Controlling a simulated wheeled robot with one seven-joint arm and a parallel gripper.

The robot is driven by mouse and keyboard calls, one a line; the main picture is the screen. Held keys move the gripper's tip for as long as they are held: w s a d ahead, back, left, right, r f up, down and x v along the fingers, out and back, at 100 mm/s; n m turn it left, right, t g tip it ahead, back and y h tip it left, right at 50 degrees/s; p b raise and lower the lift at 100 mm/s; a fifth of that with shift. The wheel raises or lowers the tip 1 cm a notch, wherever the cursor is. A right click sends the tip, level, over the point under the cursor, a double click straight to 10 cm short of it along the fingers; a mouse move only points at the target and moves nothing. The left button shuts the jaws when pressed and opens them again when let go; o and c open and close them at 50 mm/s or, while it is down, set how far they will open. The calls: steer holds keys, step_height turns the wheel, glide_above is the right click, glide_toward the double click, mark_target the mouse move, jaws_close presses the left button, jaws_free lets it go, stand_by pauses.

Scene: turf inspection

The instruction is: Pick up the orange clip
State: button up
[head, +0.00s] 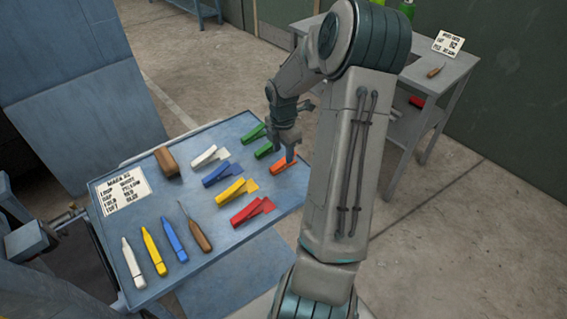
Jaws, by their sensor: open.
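The orange clip (281,168) lies near the right edge of the blue table (187,270); my arm covers part of its right side. My gripper (287,153) points down just above the orange clip, with its fingers open. I cannot tell whether the fingers touch the clip or straddle it.
Green clips (254,133), a white clip (208,156), a blue clip (219,174), a yellow clip (234,191) and a red clip (250,211) lie close by. Markers, a wooden-handled tool (199,235), a brown block (166,160) and a card (123,191) lie further left.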

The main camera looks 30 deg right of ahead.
mark_target(283, 160)
steer(key=shift+w+d+f+p, duration=0.15)
steer(key=shift+f+p, duration=0.1)
steer(key=shift+f, duration=1)
steer(key=shift+w+d+f+p, duration=0.1)
steer(key=shift+f+p, duration=0.1)
steer(key=shift+f, duration=1)
steer(key=c, duration=0.9)
